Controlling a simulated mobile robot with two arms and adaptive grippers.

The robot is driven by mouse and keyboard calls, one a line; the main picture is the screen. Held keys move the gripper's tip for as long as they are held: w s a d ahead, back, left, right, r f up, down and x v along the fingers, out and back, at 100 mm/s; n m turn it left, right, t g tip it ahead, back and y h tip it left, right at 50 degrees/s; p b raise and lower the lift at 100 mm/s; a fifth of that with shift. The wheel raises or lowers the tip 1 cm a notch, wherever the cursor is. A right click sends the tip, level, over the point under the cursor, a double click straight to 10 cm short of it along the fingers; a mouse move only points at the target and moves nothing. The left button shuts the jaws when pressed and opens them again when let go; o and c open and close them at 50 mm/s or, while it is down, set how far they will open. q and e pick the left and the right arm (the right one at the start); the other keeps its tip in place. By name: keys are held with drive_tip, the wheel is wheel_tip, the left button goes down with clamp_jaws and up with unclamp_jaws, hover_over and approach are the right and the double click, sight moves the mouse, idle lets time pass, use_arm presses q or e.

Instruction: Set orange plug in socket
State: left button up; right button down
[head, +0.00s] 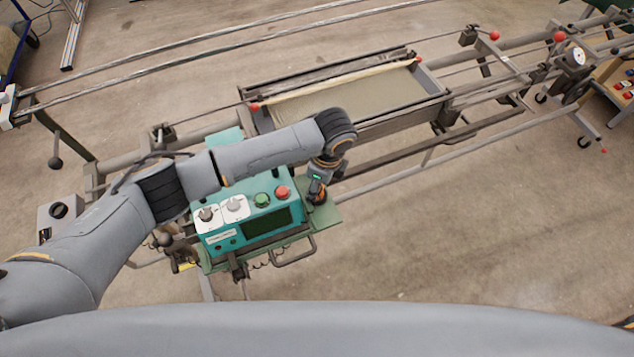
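My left gripper (318,192) is small in the head view, at the right end of a teal control box (225,240). It points down, and its fingers are too small and dark to tell open from shut. A small orange-brown patch shows by its tip; I cannot tell whether this is the orange plug. No socket can be clearly made out; the side of the box under the gripper is partly hidden. My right gripper is not in view.
The box top has two white plates with grey knobs (235,207), a green button (262,200) and a red button (282,192). Behind it stands a metal frame with long rails and a tray (430,80). The concrete floor (480,220) at right is clear.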

use_arm(q)
drive_tip(key=shift+r, duration=0.2)
wheel_tip(320, 180, up, 12)
drive_tip(key=d, duration=0.1)
drive_tip(key=shift+s+d+f, duration=0.25)
drive_tip(key=shift+s+d, duration=0.1)
